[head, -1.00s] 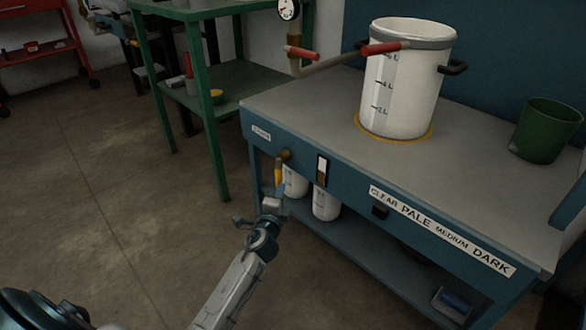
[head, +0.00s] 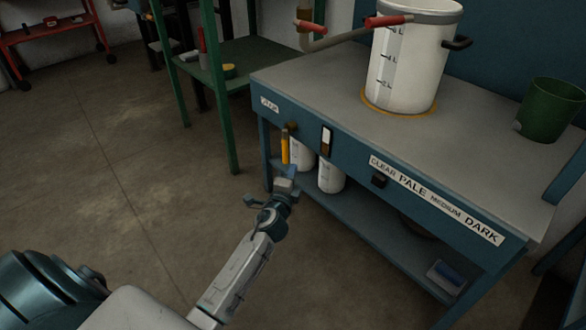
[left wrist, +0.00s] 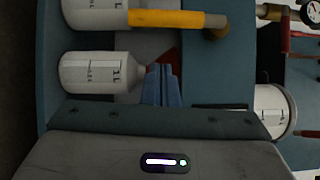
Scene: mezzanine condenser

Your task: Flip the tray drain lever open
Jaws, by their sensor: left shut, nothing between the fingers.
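The drain lever is a yellow handle (head: 285,147) hanging straight down from a brass valve (head: 291,127) on the front of the blue bench, near its left end. In the left wrist view the yellow handle (left wrist: 166,18) lies across the top, with the brass valve (left wrist: 215,20) at its right end. My left gripper (head: 289,172) is just below the handle's lower end in the head view. Its blue fingers (left wrist: 162,84) are shut and empty, apart from the handle in the wrist view. My right gripper is not in view.
White bottles (head: 332,175) stand on the bench's lower shelf behind the gripper. A switch (head: 326,141) is right of the valve. A large white pot (head: 405,75) and a green bucket (head: 551,110) stand on the bench top (head: 345,110). The floor at left is clear.

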